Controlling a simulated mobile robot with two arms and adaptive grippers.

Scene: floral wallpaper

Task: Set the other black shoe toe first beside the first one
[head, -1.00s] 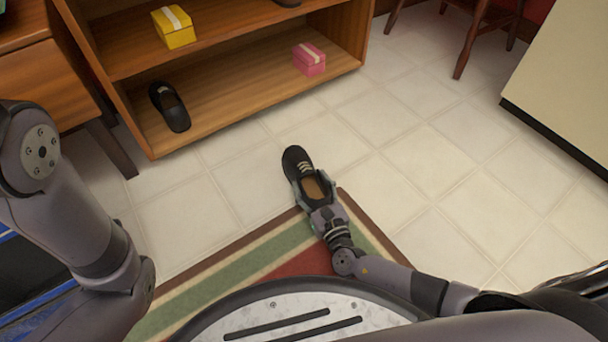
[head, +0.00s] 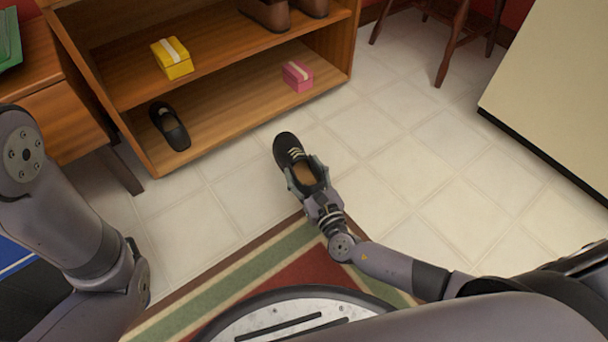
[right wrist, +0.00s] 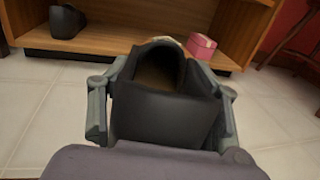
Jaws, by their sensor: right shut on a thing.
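My right gripper (head: 307,187) is shut on a black shoe (head: 289,148) with pale laces, gripping it around the heel. The held shoe's toe points away from me toward the shelf, over the tiled floor in front of it. In the right wrist view the heel and opening of this held shoe (right wrist: 165,115) fill the space between the fingers. The first black shoe (head: 169,126) rests on the bottom board of the wooden shelf (head: 222,119), at its left end. It also shows in the right wrist view (right wrist: 66,22). My left arm shows at the left, but its gripper is out of view.
A pink box (head: 297,76) sits on the bottom board, toward the right. A yellow box (head: 172,59) and brown footwear (head: 266,13) are on the board above. The bottom board between first shoe and pink box is clear. A wooden chair (head: 447,45) stands at the right.

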